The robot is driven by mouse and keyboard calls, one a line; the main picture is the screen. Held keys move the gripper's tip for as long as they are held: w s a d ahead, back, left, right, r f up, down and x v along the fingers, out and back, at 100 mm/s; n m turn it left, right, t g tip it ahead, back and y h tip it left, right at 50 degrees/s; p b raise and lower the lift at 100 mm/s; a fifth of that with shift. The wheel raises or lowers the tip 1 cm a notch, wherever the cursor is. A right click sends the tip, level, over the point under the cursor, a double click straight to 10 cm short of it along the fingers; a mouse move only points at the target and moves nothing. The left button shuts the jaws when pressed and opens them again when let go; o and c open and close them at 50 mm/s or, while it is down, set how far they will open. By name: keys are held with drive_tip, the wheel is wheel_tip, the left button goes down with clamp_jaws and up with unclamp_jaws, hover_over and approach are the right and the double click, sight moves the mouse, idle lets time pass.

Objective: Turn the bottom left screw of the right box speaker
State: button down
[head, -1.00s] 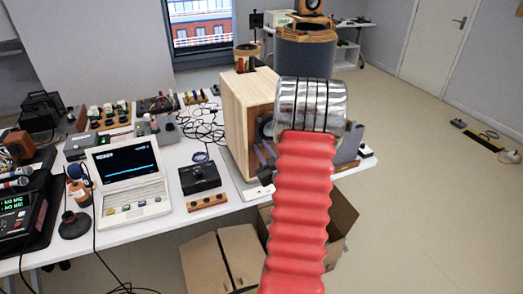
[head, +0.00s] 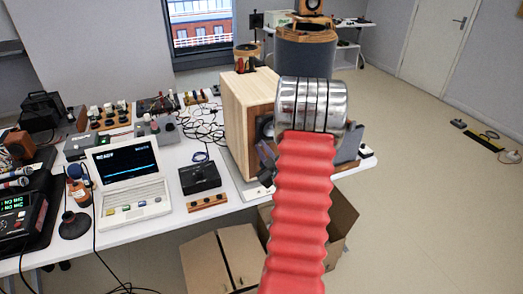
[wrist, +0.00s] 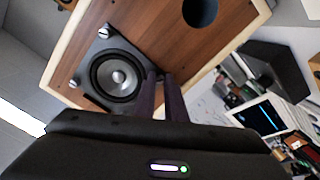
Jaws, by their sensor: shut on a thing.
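The wooden box speaker (head: 243,130) stands on the white table in the head view, its front largely behind my arm. In the wrist view its brown front (wrist: 155,35) is tilted, with a round driver (wrist: 117,77) in a dark square frame. Two silver screws show at the frame's corners, an upper one (wrist: 104,32) and a left one (wrist: 75,83). My gripper (wrist: 161,74) is shut at the frame's right corner, on a screw hidden by the fingers. The gripper's dark body hides the frame's lower part.
A laptop (head: 130,182) and a black device (head: 200,178) stand left of the speaker. Loose cables (head: 203,130) lie behind them. A large round speaker (head: 306,52) stands behind. An open cardboard box (head: 340,220) is under the table. The floor at the right is mostly clear.

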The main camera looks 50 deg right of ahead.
drive_tip(key=shift+a+f+n, duration=0.15)
drive_tip(key=shift+a+n, duration=0.05)
drive_tip(key=shift+n, duration=0.6)
drive_tip(key=c, duration=1.8)
unclamp_jaws()
drive_tip(key=shift+d, duration=0.1)
drive_tip(key=shift+s, duration=0.1)
drive_tip(key=v, duration=1.3)
drive_tip(key=shift+s+a, duration=0.2)
drive_tip(key=shift+s, duration=0.05)
